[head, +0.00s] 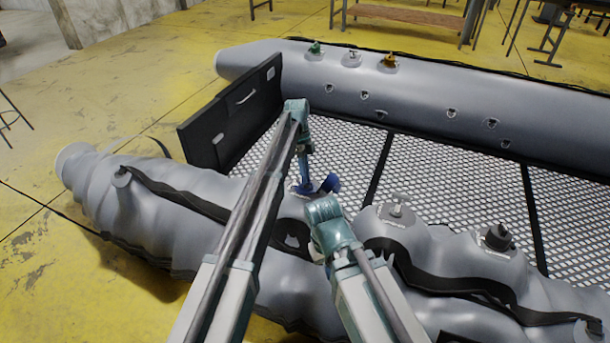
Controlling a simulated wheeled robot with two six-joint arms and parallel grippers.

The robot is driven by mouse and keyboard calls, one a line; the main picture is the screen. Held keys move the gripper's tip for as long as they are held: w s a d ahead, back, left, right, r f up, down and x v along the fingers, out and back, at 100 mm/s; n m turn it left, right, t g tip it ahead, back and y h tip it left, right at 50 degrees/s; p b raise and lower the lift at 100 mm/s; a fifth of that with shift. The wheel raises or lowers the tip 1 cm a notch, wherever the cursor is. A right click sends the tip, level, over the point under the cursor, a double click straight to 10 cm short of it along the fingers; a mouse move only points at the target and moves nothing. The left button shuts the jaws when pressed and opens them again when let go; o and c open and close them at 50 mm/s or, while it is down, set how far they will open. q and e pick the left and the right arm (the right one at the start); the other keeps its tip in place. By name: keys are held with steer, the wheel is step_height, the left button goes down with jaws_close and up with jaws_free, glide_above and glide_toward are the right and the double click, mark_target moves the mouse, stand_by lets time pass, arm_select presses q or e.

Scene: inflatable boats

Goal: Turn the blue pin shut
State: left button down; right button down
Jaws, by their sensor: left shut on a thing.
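The blue pin (329,184) sits on top of the near grey tube, close to the boat's black transom. My left gripper (305,187) reaches down onto it from above and is shut on it; its fingertips are partly hidden at the pin. My right arm's wrist (325,212) is just right of and nearer than the pin, over the near tube. The right gripper itself is hidden behind that arm.
The near tube (155,215) looks wrinkled, with a grey valve (397,210) and a black valve (498,236). The black transom (232,115) stands left.

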arm_select(q)
steer(key=c, duration=0.9)
jaws_free()
steer(key=shift+r, duration=0.1)
steer(key=p+v, duration=1.3)
steer(key=shift+w+a+r, duration=0.1)
steer(key=shift+r, duration=0.2)
